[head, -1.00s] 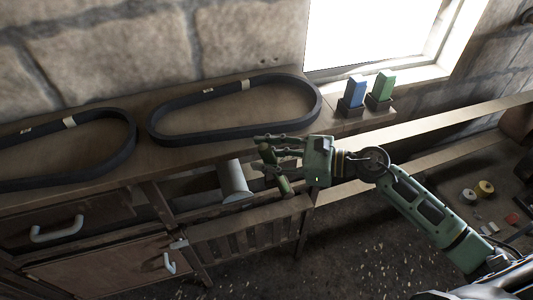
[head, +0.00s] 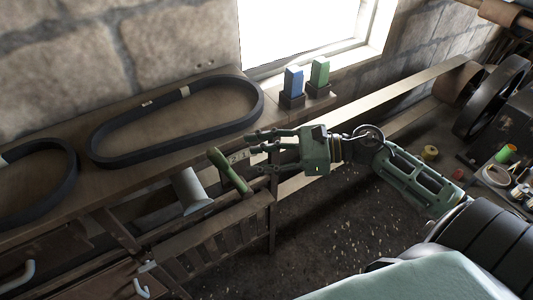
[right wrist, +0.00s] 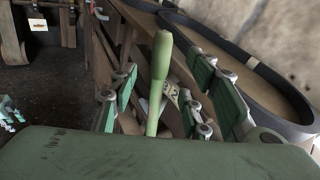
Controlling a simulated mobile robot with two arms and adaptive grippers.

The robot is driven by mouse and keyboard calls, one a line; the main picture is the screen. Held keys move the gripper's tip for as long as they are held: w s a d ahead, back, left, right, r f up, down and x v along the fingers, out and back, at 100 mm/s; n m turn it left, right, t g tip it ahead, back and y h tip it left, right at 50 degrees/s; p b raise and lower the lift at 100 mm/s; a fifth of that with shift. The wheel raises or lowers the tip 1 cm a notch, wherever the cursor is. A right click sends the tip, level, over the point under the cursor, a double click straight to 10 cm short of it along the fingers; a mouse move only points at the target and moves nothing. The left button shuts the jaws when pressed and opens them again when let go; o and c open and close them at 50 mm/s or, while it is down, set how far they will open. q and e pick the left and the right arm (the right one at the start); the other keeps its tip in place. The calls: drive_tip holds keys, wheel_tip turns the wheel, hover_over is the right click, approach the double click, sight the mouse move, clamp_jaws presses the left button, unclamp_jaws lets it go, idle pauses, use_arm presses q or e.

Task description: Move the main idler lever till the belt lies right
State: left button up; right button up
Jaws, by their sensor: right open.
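The idler lever has a green handle (head: 229,171) that leans up and left beside the wooden frame under the bench. A small number plate (head: 238,157) sits behind it. My right gripper (head: 257,152) is open and empty, just right of the handle, with its fingers pointing left. In the right wrist view the handle (right wrist: 161,68) stands ahead between the spread fingers. A long flat belt (head: 400,97) runs from a pulley (head: 461,83) at the right toward the frame; its left end is hidden behind my gripper.
Black belt loops (head: 180,121) lie on the bench. A blue block (head: 293,80) and a green block (head: 319,71) stand in holders near the window. A grey cylinder (head: 190,190) is left of the lever. Small items lie on the right. The floor below is mostly clear.

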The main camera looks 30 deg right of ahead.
drive_tip(key=shift+v, duration=1)
